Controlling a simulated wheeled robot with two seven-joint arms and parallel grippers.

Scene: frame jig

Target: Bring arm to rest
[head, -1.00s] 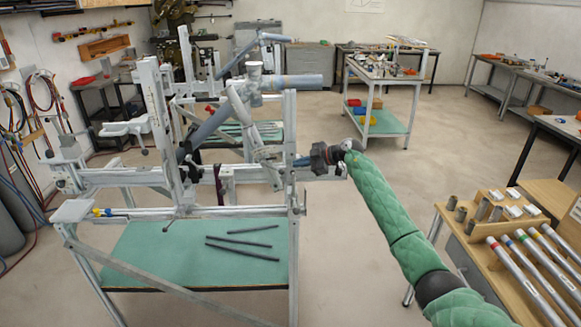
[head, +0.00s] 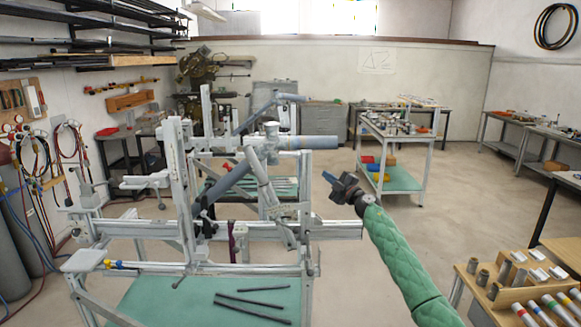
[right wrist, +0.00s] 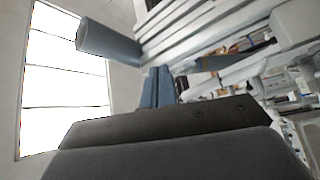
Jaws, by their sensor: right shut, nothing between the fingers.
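My right arm in its green padded sleeve reaches up from the lower right in the head view. Its gripper (head: 330,178) is shut and empty, just right of the frame jig (head: 180,180) and apart from it. In the right wrist view the blue-grey fingers (right wrist: 158,88) are together, with nothing between them. Grey-blue tubes are set in the jig, and one tube (head: 305,142) points right, above and left of the gripper. That tube end (right wrist: 105,40) also shows in the right wrist view. My left gripper is not in view.
A wooden bench (head: 470,287) with tube pieces and colour-banded tubes stands at the lower right. Dark rods (head: 250,303) lie on the jig's green lower shelf. A wheeled table (head: 400,140) stands behind. The floor between jig and bench is clear apart from my arm.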

